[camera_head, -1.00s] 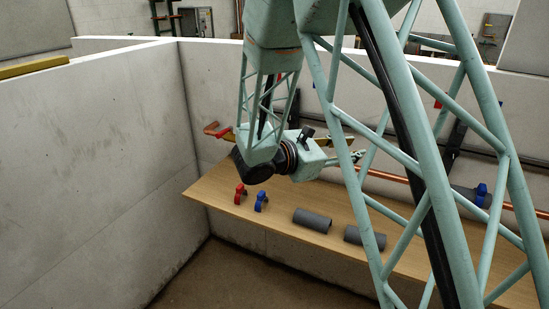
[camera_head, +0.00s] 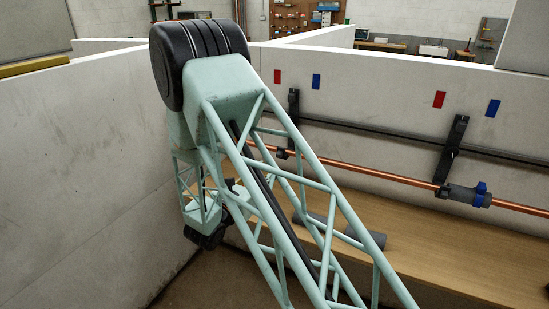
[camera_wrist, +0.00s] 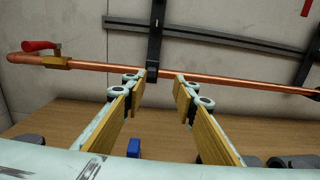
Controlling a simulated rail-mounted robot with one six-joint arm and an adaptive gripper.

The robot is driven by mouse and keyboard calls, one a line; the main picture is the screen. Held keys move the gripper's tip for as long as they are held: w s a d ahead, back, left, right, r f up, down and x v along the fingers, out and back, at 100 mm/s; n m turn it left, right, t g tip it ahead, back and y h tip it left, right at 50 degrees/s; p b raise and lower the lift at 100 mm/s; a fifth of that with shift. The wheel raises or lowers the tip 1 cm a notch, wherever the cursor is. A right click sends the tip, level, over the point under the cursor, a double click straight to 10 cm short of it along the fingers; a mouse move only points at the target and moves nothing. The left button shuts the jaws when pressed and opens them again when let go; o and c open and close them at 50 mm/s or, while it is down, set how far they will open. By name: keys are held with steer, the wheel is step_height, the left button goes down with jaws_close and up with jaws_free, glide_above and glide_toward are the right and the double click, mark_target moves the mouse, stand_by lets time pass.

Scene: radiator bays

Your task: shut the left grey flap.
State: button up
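I cannot make out anything that is clearly a left grey flap. In the wrist view my gripper (camera_wrist: 161,78) is open and empty. Its two yellow-faced fingers are apart, pointing toward the copper pipe (camera_wrist: 230,80). A black bracket (camera_wrist: 156,40) with a clip on the pipe appears between and beyond the fingertips. The same left bracket (camera_head: 293,110) shows on the wall in the head view. A grey fitting with a blue part (camera_head: 465,194) sits on the pipe near the right bracket (camera_head: 452,145).
A valve with a red handle (camera_wrist: 42,46) is at the pipe's left end. The wooden bench (camera_head: 430,245) below holds grey cylinders (camera_head: 367,236) and a small blue piece (camera_wrist: 133,148). A light wall (camera_head: 80,170) stands left.

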steer(key=shift+a+f, duration=0.5)
steer(key=shift+a, duration=0.35)
steer(key=b+x, duration=0.2)
steer(key=x, duration=1.1)
steer(key=shift+w, duration=0.45)
steer(key=shift+c, duration=0.4)
steer(key=c, duration=0.5)
